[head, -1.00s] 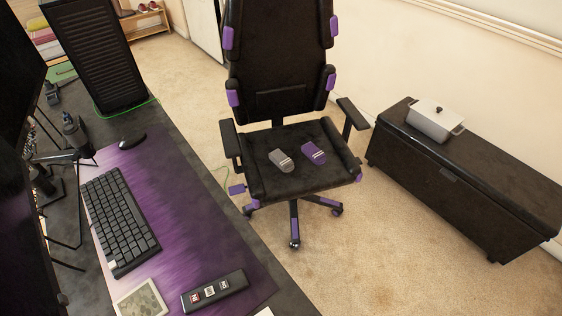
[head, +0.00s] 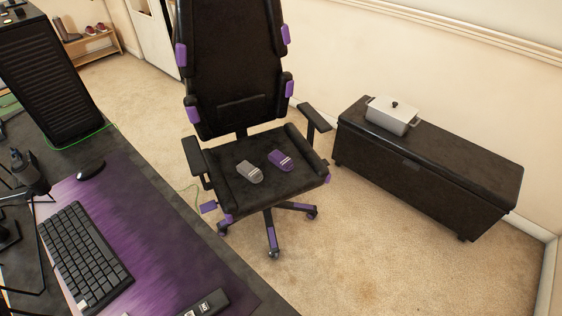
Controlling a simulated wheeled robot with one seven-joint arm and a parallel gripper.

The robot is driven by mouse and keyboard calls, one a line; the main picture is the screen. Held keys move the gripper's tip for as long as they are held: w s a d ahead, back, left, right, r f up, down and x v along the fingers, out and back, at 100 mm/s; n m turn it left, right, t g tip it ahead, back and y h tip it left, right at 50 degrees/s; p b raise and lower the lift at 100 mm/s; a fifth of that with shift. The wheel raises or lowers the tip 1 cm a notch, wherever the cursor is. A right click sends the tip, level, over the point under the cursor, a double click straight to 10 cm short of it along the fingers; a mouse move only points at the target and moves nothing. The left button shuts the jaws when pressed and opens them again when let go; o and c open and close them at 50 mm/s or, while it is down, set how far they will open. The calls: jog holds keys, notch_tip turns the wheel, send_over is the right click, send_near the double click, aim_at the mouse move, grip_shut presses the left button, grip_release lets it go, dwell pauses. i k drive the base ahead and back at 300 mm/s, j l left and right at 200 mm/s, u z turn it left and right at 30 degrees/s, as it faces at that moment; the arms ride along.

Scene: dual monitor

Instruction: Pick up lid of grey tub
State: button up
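The grey tub (head: 388,121) stands on top of a long black chest against the wall, at the right of the head view. Its light lid (head: 402,107) has a small dark knob and sits on the tub. A handle juts from the tub's right end. My gripper is not in view, so its state and distance to the lid do not show.
The black bench-like chest (head: 455,157) has bare top to the right of the tub. A black and purple office chair (head: 262,190) stands left of it, with a grey item (head: 249,172) and a purple item (head: 281,160) on its seat. A desk (head: 160,195) fills the lower left. Carpet (head: 360,250) is clear.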

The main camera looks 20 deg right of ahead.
aim_at(404, 112)
jog(key=i+l, duration=0.35)
jog(key=i+l+u, duration=0.1)
jog(key=i+l, duration=0.25)
jog(key=l, duration=0.15)
jog(key=i+l, duration=0.3)
jog(key=l, duration=0.15)
jog(key=i+l, duration=0.35)
jog(key=i+l+u, duration=0.1)
jog(key=i+l, duration=0.2)
jog(key=l, duration=0.25)
jog(key=i+l, duration=0.15)
jog(key=i, duration=0.15)
jog(key=i+l, duration=0.2)
jog(key=i+u, duration=0.05)
jog(key=i, duration=0.05)
